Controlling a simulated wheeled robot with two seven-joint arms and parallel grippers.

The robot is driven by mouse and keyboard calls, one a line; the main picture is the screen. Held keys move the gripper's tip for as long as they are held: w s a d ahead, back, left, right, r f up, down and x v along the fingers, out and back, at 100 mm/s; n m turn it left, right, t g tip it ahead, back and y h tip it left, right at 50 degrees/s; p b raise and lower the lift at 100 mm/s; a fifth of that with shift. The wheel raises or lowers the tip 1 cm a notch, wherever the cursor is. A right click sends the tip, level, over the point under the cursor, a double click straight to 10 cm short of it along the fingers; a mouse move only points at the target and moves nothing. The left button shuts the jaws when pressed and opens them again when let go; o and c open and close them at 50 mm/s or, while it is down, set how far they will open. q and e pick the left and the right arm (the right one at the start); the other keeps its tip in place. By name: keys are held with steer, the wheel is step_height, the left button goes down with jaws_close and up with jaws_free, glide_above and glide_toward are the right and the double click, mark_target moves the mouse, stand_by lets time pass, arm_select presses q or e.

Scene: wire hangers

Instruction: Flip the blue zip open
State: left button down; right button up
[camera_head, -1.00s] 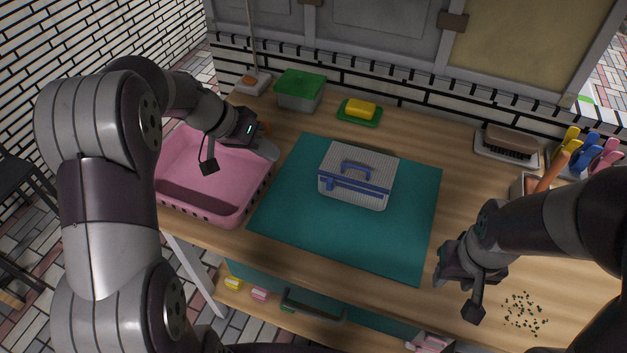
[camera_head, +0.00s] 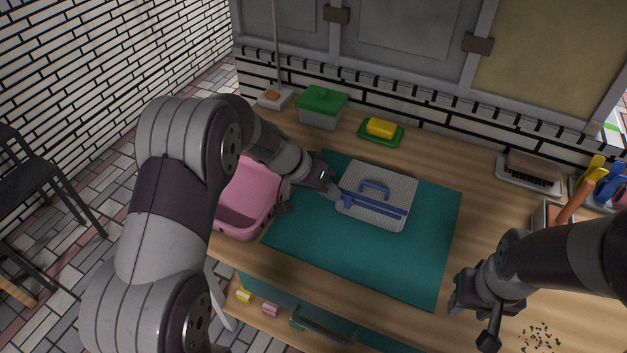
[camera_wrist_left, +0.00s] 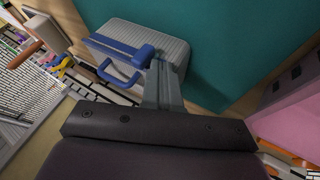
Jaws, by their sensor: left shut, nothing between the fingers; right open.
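A grey ribbed case (camera_head: 385,187) with a blue handle (camera_head: 374,188) lies on the teal mat (camera_head: 335,255). A blue zip band (camera_head: 380,207) runs along its front side, with a blue tab at its left end. My left gripper (camera_head: 336,194) is shut and empty at the case's left end. In the left wrist view, its closed fingers (camera_wrist_left: 158,68) are close to the blue zip band's end (camera_wrist_left: 145,52); I cannot tell whether they touch it. The case (camera_wrist_left: 172,45) appears closed. My right gripper (camera_head: 458,298) is open and empty, off the mat's right side.
A pink tub (camera_head: 240,222) stands left of the mat, close to my left wrist. A green-lidded box (camera_head: 322,102) and a yellow sponge (camera_head: 380,128) on a green dish stand behind. A brush (camera_head: 533,168) lies at the back right. The mat's front is clear.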

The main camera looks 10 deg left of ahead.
arm_select(q)
steer(key=shift+d, duration=0.35)
arm_select(e)
step_height(320, 180, down, 3)
steer(key=b, duration=0.3)
arm_select(q)
steer(key=s+d, duration=0.2)
steer(key=d, duration=0.7)
steer(key=shift+d, duration=0.15)
arm_select(e)
steer(key=shift+f, duration=0.1)
